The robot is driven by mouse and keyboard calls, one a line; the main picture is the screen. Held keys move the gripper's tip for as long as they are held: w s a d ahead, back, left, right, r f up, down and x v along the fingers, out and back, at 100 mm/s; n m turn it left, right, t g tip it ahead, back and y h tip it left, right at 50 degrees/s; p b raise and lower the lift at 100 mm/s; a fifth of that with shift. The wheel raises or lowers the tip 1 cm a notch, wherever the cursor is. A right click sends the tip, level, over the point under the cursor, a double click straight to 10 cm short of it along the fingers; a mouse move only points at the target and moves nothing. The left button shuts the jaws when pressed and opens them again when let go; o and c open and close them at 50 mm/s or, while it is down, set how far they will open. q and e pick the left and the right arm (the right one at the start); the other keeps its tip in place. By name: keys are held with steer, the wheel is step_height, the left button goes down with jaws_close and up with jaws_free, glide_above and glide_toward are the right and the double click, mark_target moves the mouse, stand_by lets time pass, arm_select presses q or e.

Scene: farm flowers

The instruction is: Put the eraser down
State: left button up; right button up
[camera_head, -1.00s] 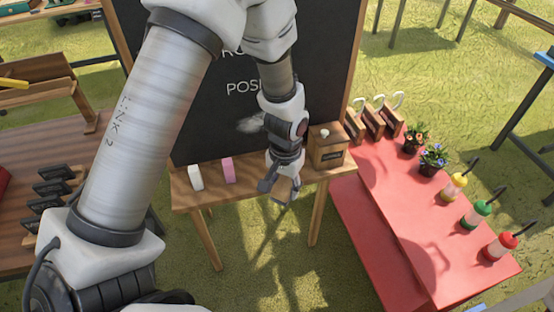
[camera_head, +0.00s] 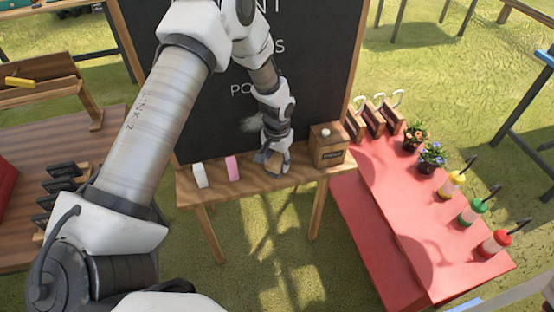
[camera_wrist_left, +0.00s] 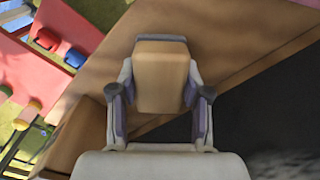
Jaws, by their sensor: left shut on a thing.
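The eraser (camera_wrist_left: 161,75) is a light-brown block between the two fingers of my left gripper (camera_head: 273,160). In the left wrist view the gripper (camera_wrist_left: 160,100) is shut on it, with a finger on either side. In the head view the eraser (camera_head: 273,166) is small and partly covered by the fingers. It is over or on the wooden ledge (camera_head: 210,200) in front of the blackboard (camera_head: 210,110); I cannot tell whether it touches. My right gripper is not in view.
A white block (camera_head: 200,175) and a pink block (camera_head: 232,168) stand on the ledge to the left. A wooden box (camera_head: 327,148) stands close on the right. A red table (camera_head: 400,200) with flower pots and several bottles lies further right. The ledge's front edge is near.

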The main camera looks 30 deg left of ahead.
mark_target(277, 158)
arm_select(q)
steer(key=o, duration=1.3)
steer(key=shift+f, duration=0.15)
steer(key=shift+c, duration=0.2)
step_height(277, 158, up, 12)
steer(key=b, duration=0.1)
steer(key=shift+r, duration=0.2)
